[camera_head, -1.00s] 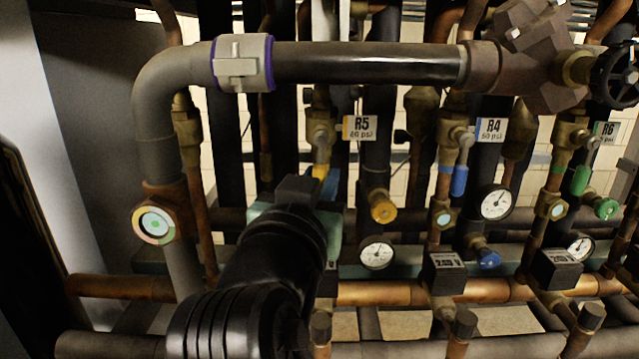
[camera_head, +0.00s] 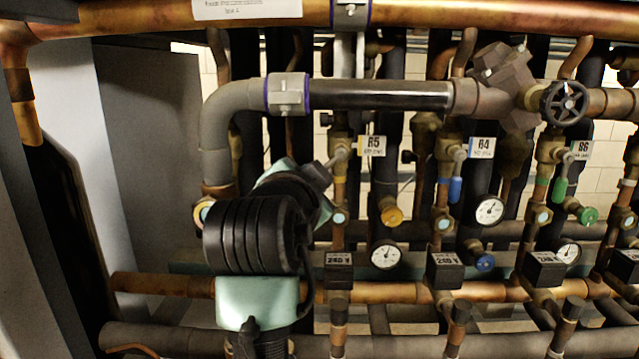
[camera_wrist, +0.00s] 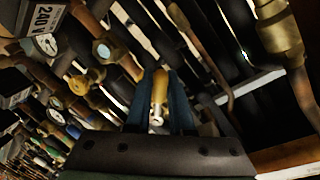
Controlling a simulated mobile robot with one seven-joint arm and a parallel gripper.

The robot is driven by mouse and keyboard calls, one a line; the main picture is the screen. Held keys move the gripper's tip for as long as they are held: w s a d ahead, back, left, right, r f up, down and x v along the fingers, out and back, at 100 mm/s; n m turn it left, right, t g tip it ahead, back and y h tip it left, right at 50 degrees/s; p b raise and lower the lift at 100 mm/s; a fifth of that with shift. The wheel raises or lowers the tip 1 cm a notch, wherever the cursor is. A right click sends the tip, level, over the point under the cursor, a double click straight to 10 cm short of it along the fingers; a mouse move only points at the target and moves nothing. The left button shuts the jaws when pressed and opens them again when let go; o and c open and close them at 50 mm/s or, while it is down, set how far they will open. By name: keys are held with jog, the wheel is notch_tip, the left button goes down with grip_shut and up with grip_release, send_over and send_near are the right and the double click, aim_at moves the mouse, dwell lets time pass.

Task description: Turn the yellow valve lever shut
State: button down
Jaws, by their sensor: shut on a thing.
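The yellow valve lever (camera_wrist: 159,90) shows in the wrist view between the two dark blue fingers of my gripper (camera_wrist: 160,80), which is shut on it. In the head view my gripper (camera_head: 318,174) is at the valve (camera_head: 341,146) beside the R5 tag (camera_head: 371,146). A short metal piece of the lever (camera_head: 336,158) slants down and left from the valve body into my gripper. The lever's yellow grip is hidden there by my gripper and arm.
The R4 valve's blue lever (camera_head: 455,189) and the R6 valve's green lever (camera_head: 560,189) hang to the right. A round gauge (camera_head: 385,255) and black 240 V boxes (camera_head: 339,270) sit below right.

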jog(key=shift+a+r+m, duration=0.2)
jog(key=shift+r+m, duration=0.1)
jog(key=shift+m, duration=0.1)
jog(key=shift+r, duration=0.1)
jog(key=c, duration=0.8)
grip_release()
jog(key=s+a+r+b, duration=0.1)
jog(key=s+b, duration=0.4)
jog(key=s, duration=0.7)
jog(key=shift+s+a+r, duration=0.25)
jog(key=shift+s+r, duration=0.1)
jog(key=shift+r, duration=0.05)
